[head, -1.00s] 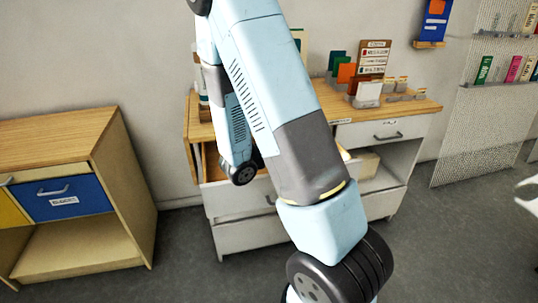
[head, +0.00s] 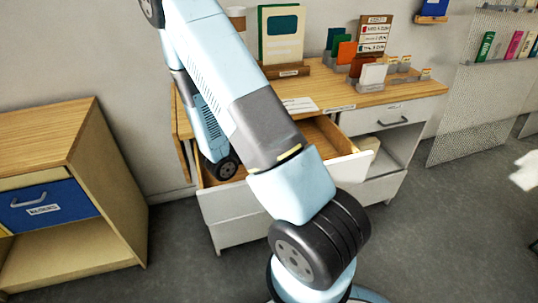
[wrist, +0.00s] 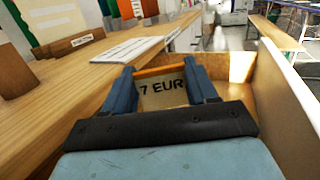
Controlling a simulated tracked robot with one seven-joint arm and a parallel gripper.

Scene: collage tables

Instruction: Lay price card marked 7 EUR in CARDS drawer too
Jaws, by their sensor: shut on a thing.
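The price card marked 7 EUR (wrist: 162,93) is between the fingers of my gripper (wrist: 160,75) in the wrist view, with its orange upper edge towards the far side. My gripper is shut on it. The card is over or inside the open wooden drawer; its height above the drawer floor is hard to tell. The drawer wall (wrist: 288,85) runs along the right of the wrist view. In the head view the open drawer (head: 352,166) juts from the desk, partly behind my arm. My gripper and the card are hidden there, and no drawer label is readable.
The desk top (wrist: 45,115) lies close on the left of my gripper in the wrist view. A white sign (head: 299,104) lies on it. Books, card holders and a small board (head: 374,38) stand at the back. A cabinet with a blue drawer (head: 45,205) stands at left.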

